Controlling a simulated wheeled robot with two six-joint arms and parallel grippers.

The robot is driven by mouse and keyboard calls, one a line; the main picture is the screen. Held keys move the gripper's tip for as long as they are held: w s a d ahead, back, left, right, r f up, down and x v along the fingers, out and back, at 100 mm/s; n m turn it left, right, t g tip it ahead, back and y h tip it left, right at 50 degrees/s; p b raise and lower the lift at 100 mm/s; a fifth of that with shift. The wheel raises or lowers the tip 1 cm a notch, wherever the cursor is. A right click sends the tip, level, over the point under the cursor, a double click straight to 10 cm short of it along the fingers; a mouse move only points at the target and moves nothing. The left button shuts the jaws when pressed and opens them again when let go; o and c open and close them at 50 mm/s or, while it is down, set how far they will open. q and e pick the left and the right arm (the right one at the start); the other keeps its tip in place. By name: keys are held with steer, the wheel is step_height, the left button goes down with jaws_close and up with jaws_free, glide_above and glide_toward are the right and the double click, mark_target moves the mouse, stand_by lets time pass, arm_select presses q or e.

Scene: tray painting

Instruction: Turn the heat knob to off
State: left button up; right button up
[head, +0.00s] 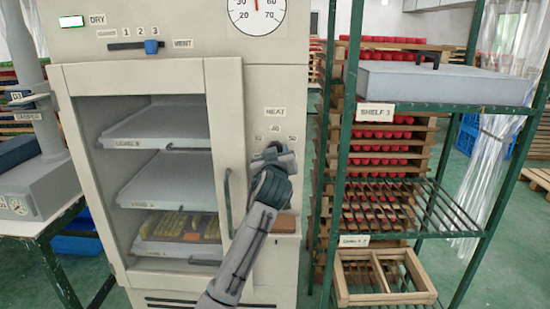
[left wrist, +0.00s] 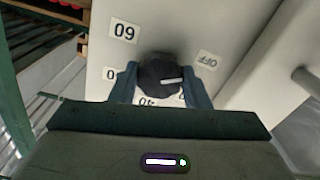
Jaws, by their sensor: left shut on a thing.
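The heat knob (left wrist: 160,76) is a dark round knob on the cabinet's pale front panel, below the HEAT label (head: 275,112). My left gripper (head: 272,160) reaches it from below and hides most of it in the head view. In the left wrist view the fingers (left wrist: 160,85) are shut on the knob, one on each side. The knob's white pointer mark points right, between the OFF label (left wrist: 207,60) and the lower number labels. My right gripper is not in view.
The cabinet's framed door (head: 225,120) with a vertical handle (head: 228,190) is left of the knob, with trays on shelves behind it. A green rack (head: 345,130) stands to the right, with a grey lidded box (head: 440,82) on top. A dial gauge (head: 257,14) is above.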

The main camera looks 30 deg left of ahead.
arm_select(q)
steer(key=shift+f, duration=0.15)
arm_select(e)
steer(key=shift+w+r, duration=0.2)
arm_select(q)
steer(key=o, duration=1)
steer(key=b+v, duration=0.1)
steer(key=v, duration=1)
steer(key=shift+b, duration=0.35)
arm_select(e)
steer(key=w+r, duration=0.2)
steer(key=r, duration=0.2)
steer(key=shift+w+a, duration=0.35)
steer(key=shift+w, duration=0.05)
arm_select(q)
steer(key=shift+w, duration=0.1)
